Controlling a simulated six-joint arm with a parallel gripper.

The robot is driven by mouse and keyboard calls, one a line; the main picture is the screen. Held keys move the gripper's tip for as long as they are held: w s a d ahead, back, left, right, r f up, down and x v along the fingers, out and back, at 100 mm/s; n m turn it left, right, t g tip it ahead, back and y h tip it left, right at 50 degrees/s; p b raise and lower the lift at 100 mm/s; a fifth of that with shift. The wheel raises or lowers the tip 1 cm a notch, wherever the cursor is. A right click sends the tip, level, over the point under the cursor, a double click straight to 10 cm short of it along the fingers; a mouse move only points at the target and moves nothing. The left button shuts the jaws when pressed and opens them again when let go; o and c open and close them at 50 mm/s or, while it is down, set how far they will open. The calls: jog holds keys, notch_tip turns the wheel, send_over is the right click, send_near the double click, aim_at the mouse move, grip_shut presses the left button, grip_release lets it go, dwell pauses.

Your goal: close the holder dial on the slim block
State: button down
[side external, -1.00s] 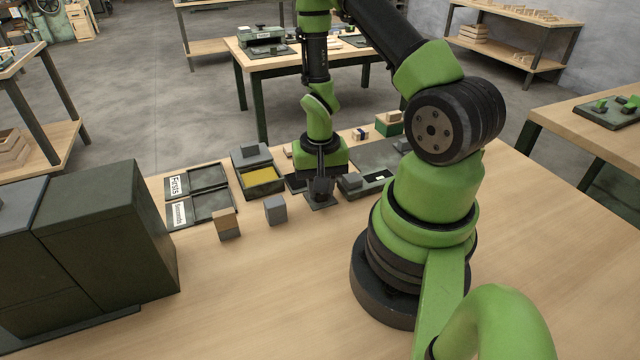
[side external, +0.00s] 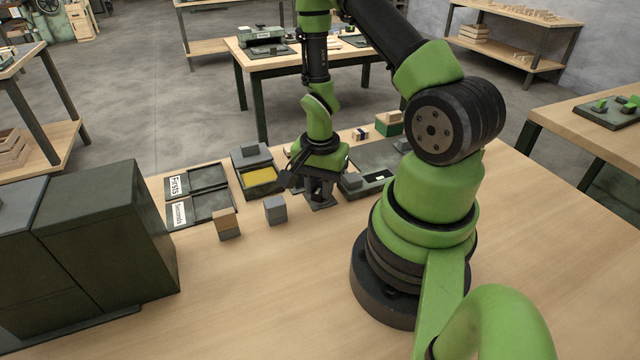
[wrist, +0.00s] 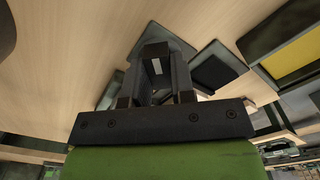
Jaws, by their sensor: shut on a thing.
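My gripper (side external: 319,192) points down over the small dark holder (side external: 324,206) on the bench, its fingers low against the top of it. In the wrist view my gripper (wrist: 155,72) is shut around a dark part with a pale mark, which I take for the holder dial (wrist: 156,68). The fingers hide most of the dial. I cannot make out the slim block in the holder; the gripper covers that spot in both views.
A grey block (side external: 275,209) and a wood-and-dark block (side external: 227,224) stand left of the holder. A yellow-lined tray (side external: 261,178) and trays labelled Firsts (side external: 207,178) and Seconds (side external: 215,207) lie further left. A dark fixture (side external: 365,184) sits close on the right. The front bench is clear.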

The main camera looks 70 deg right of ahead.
aim_at(320, 187)
dwell(0.3)
jog(key=c, duration=1)
grip_release()
jog(key=shift+o, duration=0.2)
notch_tip(320, 187, up, 10)
jog(key=w+a+r+n+t, duration=0.1)
jog(key=a+r+n+t, duration=0.1)
jog(key=a+r+n, duration=0.35)
jog(key=a+r+n+t, duration=0.2)
jog(key=a+r, duration=0.1)
jog(key=r, duration=0.5)
jog(key=s+a+r+n+t+y, duration=0.2)
jog(key=s+a+r+n+t, duration=0.1)
jog(key=s+a+r+n, duration=0.2)
jog(key=shift+s+a+r+n, duration=0.4)
jog(key=shift+a+r+n, duration=0.3)
jog(key=shift+a+n, duration=0.1)
